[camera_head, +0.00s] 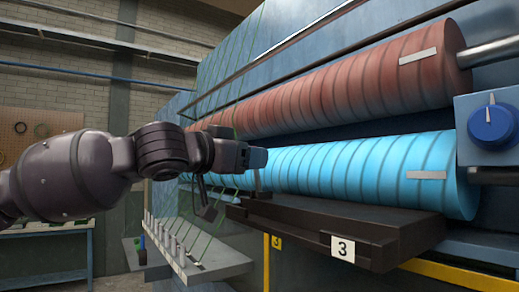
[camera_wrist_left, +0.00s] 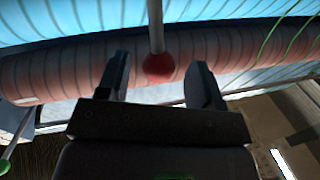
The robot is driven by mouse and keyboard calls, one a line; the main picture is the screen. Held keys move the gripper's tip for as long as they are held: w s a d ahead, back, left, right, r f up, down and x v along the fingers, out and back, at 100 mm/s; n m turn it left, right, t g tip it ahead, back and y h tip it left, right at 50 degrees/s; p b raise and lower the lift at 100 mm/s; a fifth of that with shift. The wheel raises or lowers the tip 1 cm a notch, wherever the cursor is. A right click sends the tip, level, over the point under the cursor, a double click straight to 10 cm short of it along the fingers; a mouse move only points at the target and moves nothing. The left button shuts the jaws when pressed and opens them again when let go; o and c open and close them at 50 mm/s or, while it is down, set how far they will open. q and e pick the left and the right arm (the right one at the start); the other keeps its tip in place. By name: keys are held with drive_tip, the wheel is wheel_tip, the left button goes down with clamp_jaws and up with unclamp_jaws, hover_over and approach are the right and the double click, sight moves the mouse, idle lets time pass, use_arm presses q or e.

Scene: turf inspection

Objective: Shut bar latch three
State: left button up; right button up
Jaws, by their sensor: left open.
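Bar latch three is a dark bar (camera_head: 320,222) along the machine's front, with a white "3" plate (camera_head: 343,248). A thin rod (camera_head: 257,181) stands at its left end, its top hidden by my left gripper (camera_head: 257,158) in the head view. In the left wrist view, the rod (camera_wrist_left: 155,25) ends in a red ball knob (camera_wrist_left: 158,67). My left gripper (camera_wrist_left: 160,80) is open there, with a finger on each side of the knob and visible gaps. Touch cannot be judged. My right gripper is not in view.
A reddish ribbed roller (camera_head: 360,90) lies above a bright blue roller (camera_head: 370,165), just behind the bar. A blue panel with a knob (camera_head: 491,124) is at the right. A grey shelf with several pegs (camera_head: 205,262) sits below the arm. The floor at lower left looks clear.

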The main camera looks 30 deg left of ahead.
sight(260, 185)
use_arm(q)
drive_tip(key=shift+w+d+p, duration=0.2)
drive_tip(key=shift+w+p, duration=0.2)
drive_tip(key=shift+w, duration=0.5)
drive_tip(key=shift+w+d+p, duration=0.2)
drive_tip(key=shift+w+p, duration=0.2)
drive_tip(key=shift+w, duration=0.5)
drive_tip(key=shift+c, duration=0.2)
clamp_jaws()
